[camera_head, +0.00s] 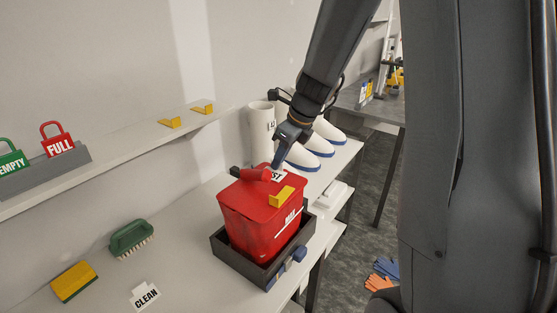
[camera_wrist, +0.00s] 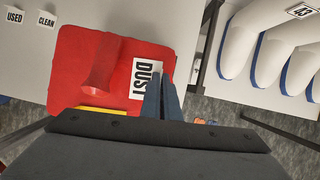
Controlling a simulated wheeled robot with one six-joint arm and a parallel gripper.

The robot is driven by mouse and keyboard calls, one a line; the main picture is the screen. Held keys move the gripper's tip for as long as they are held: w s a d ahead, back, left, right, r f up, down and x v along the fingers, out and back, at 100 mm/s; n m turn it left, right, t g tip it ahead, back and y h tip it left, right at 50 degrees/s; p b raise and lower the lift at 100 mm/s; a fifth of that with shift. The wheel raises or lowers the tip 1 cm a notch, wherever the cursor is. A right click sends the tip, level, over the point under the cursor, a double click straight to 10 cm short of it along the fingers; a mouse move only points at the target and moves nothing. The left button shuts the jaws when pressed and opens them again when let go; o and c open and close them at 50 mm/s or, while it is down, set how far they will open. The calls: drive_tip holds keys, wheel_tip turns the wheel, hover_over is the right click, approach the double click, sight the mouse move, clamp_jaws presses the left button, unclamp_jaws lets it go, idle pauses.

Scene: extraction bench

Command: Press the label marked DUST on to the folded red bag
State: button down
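The red bag (camera_head: 262,215) stands in a dark open tray (camera_head: 243,262) on the bench. Its top carries a red roll or handle (camera_wrist: 100,68) and a yellow piece (camera_head: 281,196). The white DUST label (camera_wrist: 140,82) lies flat at the bag's top, right of the roll in the wrist view; the head view shows only its last letters. My gripper (camera_wrist: 160,82) points down over the bag top, fingers close together at the label's right edge, where its tab would be. The fingers hide that edge. I cannot tell whether the label fully touches the bag.
A CLEAN label (camera_head: 145,296), yellow sponge (camera_head: 74,282) and green brush (camera_head: 131,238) lie left of the tray. A shelf (camera_head: 130,150) runs along the wall with FULL (camera_head: 59,143) and EMPTY (camera_head: 10,160) tags.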

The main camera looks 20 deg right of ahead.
drive_tip(key=c, duration=1.9)
unclamp_jaws()
drive_tip(key=shift+s+f, duration=0.1)
drive_tip(key=shift+f, duration=0.05)
drive_tip(key=shift+c, duration=0.2)
drive_tip(key=b+v, duration=0.1)
drive_tip(key=v, duration=0.7)
drive_tip(key=shift+b, duration=0.4)
